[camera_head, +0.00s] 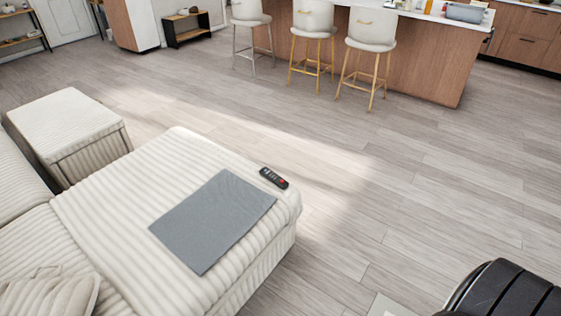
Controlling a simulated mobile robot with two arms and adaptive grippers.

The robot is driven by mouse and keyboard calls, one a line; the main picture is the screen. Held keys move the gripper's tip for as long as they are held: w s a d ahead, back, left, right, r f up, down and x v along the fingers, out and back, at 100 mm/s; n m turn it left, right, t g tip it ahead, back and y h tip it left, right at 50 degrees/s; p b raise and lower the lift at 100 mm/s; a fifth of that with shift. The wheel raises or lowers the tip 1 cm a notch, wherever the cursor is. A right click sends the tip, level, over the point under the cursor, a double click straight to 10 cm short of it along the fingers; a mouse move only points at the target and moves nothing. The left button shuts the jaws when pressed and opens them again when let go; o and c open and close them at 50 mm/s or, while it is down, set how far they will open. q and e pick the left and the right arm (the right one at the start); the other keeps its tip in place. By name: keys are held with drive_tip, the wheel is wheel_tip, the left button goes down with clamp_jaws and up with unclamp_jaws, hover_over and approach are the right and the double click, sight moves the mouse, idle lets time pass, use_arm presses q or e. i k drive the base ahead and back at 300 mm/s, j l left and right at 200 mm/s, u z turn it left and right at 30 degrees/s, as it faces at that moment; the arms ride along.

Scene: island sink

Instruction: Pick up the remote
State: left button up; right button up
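The remote (273,178) is small and black with a red button. It lies on the cream ribbed sofa (150,165), near the far right edge of the seat. A grey cloth (213,220) lies flat beside it, to its left and nearer to me. The remote is apart from the cloth and fully visible. Neither of my grippers shows in the head view.
A cream ottoman (70,125) stands at the left. Several stools (371,35) stand along a wooden kitchen island (430,60) at the back. The wooden floor (400,170) right of the sofa is clear. A black rounded object (505,290) is at the lower right corner.

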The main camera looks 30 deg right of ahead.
sight(265, 172)
drive_tip(key=z, duration=0.95)
drive_tip(key=i+l+u, duration=0.15)
drive_tip(key=u, duration=0.25)
drive_tip(key=i+l+u, duration=0.1)
drive_tip(key=u, duration=0.3)
drive_tip(key=i+l+u, duration=0.1)
drive_tip(key=l+u, duration=0.3)
drive_tip(key=j, duration=0.1)
